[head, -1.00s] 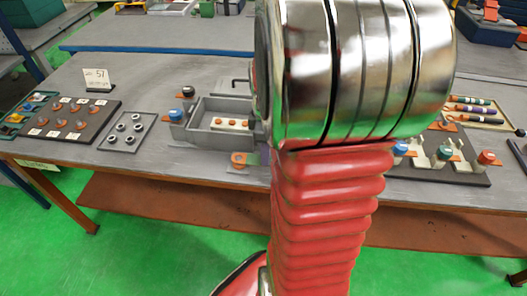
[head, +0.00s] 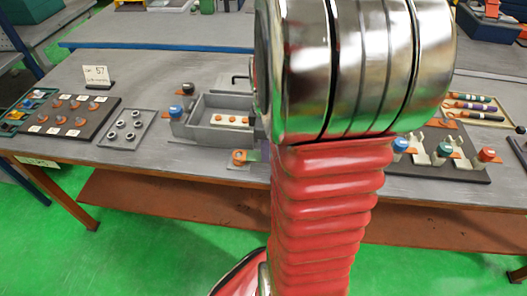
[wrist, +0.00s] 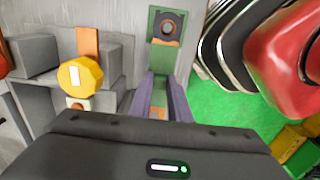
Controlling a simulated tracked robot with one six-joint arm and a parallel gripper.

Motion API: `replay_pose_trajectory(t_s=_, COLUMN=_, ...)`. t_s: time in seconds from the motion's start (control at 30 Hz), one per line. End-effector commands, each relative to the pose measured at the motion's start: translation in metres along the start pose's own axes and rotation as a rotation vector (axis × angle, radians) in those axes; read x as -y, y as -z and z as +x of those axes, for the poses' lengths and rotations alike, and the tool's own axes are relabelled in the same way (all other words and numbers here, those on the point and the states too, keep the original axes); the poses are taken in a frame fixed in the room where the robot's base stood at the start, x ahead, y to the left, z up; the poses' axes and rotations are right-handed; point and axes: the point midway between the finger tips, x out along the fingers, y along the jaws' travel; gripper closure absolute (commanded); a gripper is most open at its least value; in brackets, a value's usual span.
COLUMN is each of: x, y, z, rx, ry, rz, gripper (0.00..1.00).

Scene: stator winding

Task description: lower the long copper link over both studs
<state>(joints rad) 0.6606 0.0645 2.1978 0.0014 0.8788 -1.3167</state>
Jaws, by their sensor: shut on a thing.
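My gripper (wrist: 160,80) shows in the wrist view as two purple-grey fingers pointing away from the camera. It is shut on a narrow piece, with a copper-coloured patch (wrist: 158,113) between the fingers. I take this for the long copper link, mostly hidden by the fingers and the gripper body. Just beyond the fingertips is a green plate (wrist: 167,24) with a dark ring around a copper-coloured centre. I cannot tell the two studs apart, or whether the link touches anything. In the head view my arm hides the gripper.
Left of the fingers are a yellow knob (wrist: 80,75), a copper strip (wrist: 88,42) and grey blocks (wrist: 36,56). In the head view a grey box (head: 205,137) stands beside my arm, with a copper piece (head: 240,157) in front. A ring tray (head: 125,128) is further left.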

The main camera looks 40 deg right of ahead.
Motion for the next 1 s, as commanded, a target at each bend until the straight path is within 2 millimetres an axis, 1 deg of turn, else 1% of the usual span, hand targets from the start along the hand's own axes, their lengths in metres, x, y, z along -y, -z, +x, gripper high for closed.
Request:
replay_pose_trajectory(t_s=0.47, x=0.0, y=0.0, z=0.001, rx=0.0, ry=0.0, rz=0.0, gripper=1.0)
replay_pose_trajectory(t_s=1.0, x=0.0, y=0.0, z=0.011, rx=0.0, ry=0.0, rz=0.0, gripper=1.0)
